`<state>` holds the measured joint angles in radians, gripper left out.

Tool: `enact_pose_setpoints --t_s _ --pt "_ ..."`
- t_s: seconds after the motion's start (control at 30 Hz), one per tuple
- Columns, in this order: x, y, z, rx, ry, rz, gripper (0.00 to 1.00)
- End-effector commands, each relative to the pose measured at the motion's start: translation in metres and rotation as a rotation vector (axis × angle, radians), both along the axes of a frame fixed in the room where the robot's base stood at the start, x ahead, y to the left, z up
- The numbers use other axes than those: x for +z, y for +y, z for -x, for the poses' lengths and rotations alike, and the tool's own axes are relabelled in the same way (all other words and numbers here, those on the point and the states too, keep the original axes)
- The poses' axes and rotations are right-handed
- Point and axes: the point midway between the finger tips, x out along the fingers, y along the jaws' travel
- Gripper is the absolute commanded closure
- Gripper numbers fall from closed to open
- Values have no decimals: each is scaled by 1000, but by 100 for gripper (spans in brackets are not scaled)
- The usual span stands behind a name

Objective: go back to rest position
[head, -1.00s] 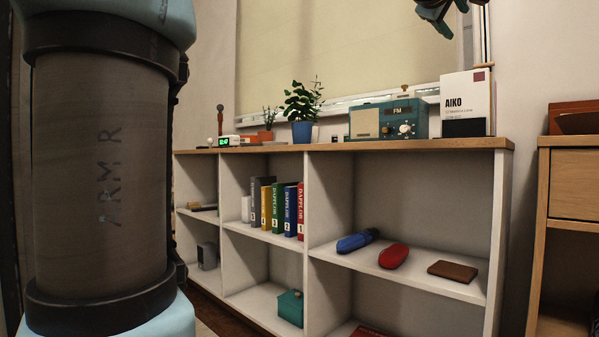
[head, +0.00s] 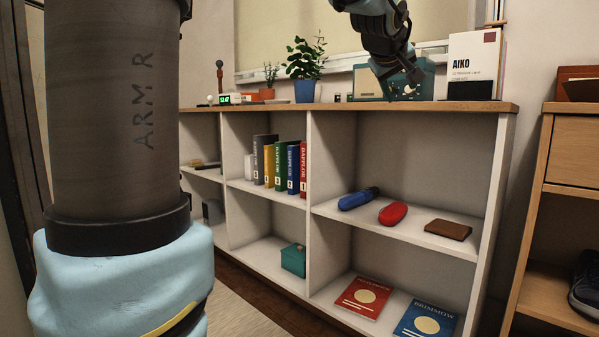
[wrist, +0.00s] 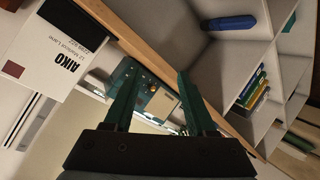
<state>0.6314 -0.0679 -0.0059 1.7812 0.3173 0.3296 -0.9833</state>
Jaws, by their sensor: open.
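My gripper (head: 408,88) hangs in front of the shelf top at the upper right of the head view, partly covering the teal radio. In the wrist view my gripper (wrist: 155,95) shows two dark green fingers spread apart with nothing held between them. The teal radio (wrist: 159,101) shows beyond and between the fingers. My arm fills the left side of the head view.
A white shelf unit (head: 410,106) holds upright binders (head: 280,165), a blue object (head: 356,199), a red object (head: 393,213) and a brown one (head: 448,230). A white AIKO box (head: 474,65) and a potted plant (head: 305,90) stand on top. A wooden cabinet (head: 575,150) is at right.

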Motion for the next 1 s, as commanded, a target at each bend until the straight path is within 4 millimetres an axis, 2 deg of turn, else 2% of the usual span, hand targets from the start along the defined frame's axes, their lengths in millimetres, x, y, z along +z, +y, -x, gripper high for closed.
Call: enact_pose_setpoints --t_s 0.03,0.13,0.27,0.4,0.5,0.6,0.77,0.83,1.0 --pt "-28 22 -7 20 44 -68 44" --pt "-86 66 -10 32 128 -206 44" --pt "-159 126 3 30 261 -364 44" --pt "-227 190 40 2 421 -498 44" --pt "-266 227 74 -31 532 -564 44" --pt "-295 256 112 -70 631 -607 44" --pt "-327 291 176 -138 780 -642 44" --pt "-305 290 175 -148 775 -646 44" --pt "-264 289 174 -147 773 -646 44"
